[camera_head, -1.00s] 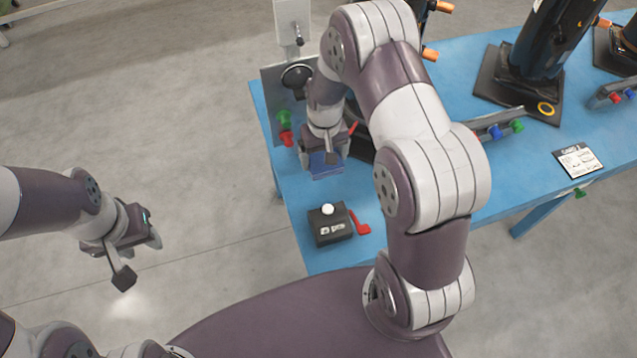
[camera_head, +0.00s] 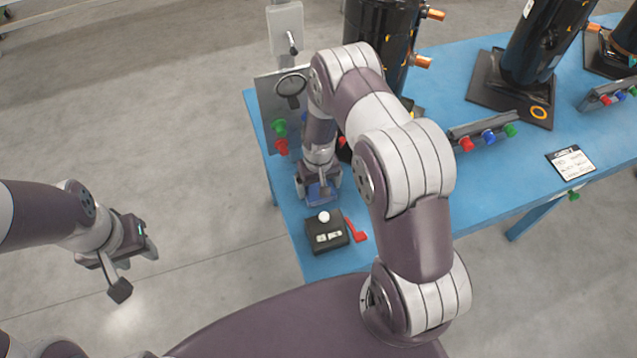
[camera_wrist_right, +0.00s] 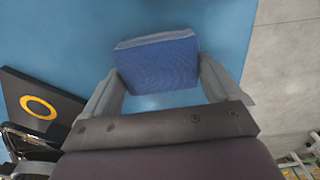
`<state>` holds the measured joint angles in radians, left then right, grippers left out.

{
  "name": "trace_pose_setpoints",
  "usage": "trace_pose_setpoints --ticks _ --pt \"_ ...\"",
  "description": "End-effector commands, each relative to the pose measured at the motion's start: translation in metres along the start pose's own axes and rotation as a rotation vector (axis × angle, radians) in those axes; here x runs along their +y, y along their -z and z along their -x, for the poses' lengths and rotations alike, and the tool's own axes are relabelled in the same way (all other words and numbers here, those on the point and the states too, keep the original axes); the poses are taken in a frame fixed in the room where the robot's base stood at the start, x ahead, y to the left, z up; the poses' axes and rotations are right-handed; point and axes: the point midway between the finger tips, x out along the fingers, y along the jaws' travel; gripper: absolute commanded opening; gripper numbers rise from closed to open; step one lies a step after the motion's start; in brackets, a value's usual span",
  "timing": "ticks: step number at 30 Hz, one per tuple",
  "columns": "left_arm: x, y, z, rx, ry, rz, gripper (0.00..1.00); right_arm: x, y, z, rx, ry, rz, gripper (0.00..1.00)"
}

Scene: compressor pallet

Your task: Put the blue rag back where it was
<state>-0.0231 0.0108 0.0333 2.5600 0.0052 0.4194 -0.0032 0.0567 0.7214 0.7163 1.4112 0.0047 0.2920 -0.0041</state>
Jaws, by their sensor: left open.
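The blue rag (camera_head: 319,191) is a small folded block at the left end of the blue table, just behind the black box with the white knob. In the right wrist view the rag (camera_wrist_right: 157,65) sits between both fingers, with a finger against each side. My right gripper (camera_head: 318,194) points down and is shut on the rag, low over the table. I cannot tell whether the rag touches the tabletop. My left gripper (camera_head: 133,272) is open and empty, over the floor left of the table.
The black box (camera_head: 326,234) with a red lever (camera_head: 355,230) stands close in front of the rag. A grey panel with green and red knobs (camera_head: 280,137) is behind. Black compressors (camera_head: 533,45) and a label card (camera_head: 570,163) are on the table (camera_head: 500,180) to the right.

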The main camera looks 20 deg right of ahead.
Motion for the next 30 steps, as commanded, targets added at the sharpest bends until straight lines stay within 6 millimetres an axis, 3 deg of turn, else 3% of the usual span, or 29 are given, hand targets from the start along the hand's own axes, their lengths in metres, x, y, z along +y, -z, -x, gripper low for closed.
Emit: trace_pose_setpoints --ticks 8,11,24,30 --pt "0.000 0.000 -0.002 0.000 0.000 0.000 0.43 0.000 0.000 -0.002 0.000 0.000 0.000 1.00" --pt "0.000 0.000 -0.002 0.000 0.000 0.000 0.43 0.000 0.001 0.007 0.003 0.000 0.000 1.00" --pt "0.000 -0.001 -0.008 0.000 0.000 0.000 0.43 -0.001 0.002 0.104 0.003 -0.001 0.000 1.00" --pt "0.000 -0.001 -0.008 0.000 0.000 0.000 0.43 -0.001 0.000 0.129 0.004 -0.001 0.002 1.00"
